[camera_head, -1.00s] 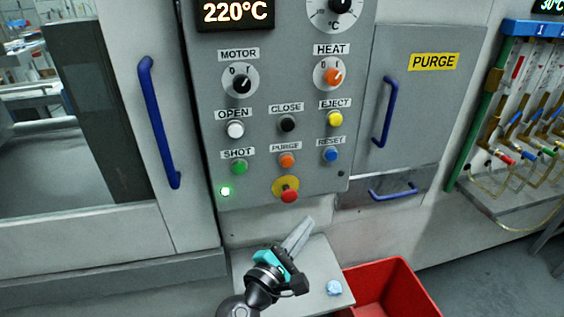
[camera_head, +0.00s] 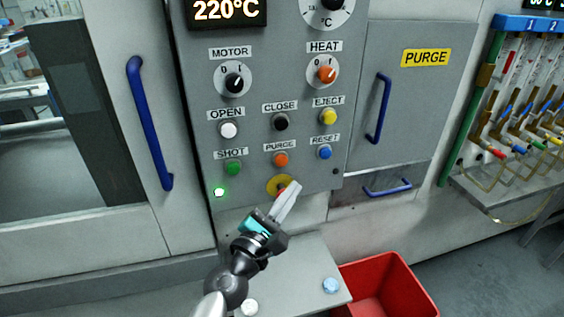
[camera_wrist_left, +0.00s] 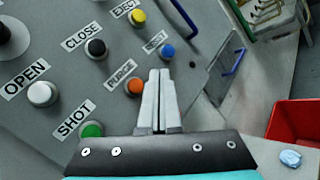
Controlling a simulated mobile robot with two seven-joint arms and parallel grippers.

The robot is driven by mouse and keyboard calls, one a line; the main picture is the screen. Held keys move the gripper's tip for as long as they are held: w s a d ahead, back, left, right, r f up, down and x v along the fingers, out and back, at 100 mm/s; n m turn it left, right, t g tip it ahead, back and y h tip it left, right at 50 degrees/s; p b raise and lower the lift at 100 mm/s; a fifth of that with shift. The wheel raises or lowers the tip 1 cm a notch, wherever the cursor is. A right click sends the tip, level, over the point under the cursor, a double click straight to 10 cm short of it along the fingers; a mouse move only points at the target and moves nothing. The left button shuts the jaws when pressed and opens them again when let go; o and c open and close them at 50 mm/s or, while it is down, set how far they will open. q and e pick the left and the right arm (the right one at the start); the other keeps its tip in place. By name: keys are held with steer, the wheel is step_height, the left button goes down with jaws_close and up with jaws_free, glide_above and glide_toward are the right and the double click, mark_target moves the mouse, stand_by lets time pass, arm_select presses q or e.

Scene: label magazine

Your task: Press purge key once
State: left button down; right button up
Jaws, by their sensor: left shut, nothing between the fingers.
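The orange purge key (camera_head: 281,160) sits in the lower row of the grey control panel (camera_head: 300,100), under its PURGE label, between the green shot key (camera_head: 233,168) and the blue reset key (camera_head: 325,152). It also shows in the left wrist view (camera_wrist_left: 134,87), just left of the fingers. My left gripper (camera_head: 293,187) is shut and empty. In the head view its fingertips are below the purge key and in front of the red emergency button, which they partly hide on its yellow disc (camera_head: 278,182). The fingers look apart from the purge key. My right gripper is not in view.
White open (camera_head: 229,130), black close (camera_head: 280,121) and yellow eject (camera_head: 328,116) keys sit above. A red bin (camera_head: 388,285) and a grey shelf (camera_head: 318,260) with a pale blue lump (camera_head: 330,285) are below. A blue door handle (camera_head: 379,108) is at right.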

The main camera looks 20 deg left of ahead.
arm_select(q)
steer(key=shift+w+a+b, duration=0.1)
steer(key=shift+w+a, duration=0.45)
steer(key=shift+w, duration=0.25)
steer(key=shift+w+a+b, duration=0.15)
steer(key=shift+w+a, duration=0.45)
steer(key=shift+w, duration=0.25)
steer(key=shift+w+a+b, duration=0.1)
steer(key=shift+w+a, duration=0.45)
steer(key=shift+w, duration=0.25)
steer(key=shift+w, duration=0.1)
steer(key=shift+w+a, duration=0.25)
steer(key=shift+w+a, duration=0.25)
steer(key=shift+w, duration=0.15)
stand_by(0.9)
steer(key=shift+s+d, duration=0.5)
steer(key=shift+s, duration=0.25)
steer(key=shift+s+d+p, duration=0.2)
steer(key=shift+s+d, duration=0.5)
steer(key=shift+s, duration=0.35)
steer(key=shift+s+d+p, duration=0.15)
steer(key=shift+s+d, duration=0.55)
steer(key=shift+s, duration=0.35)
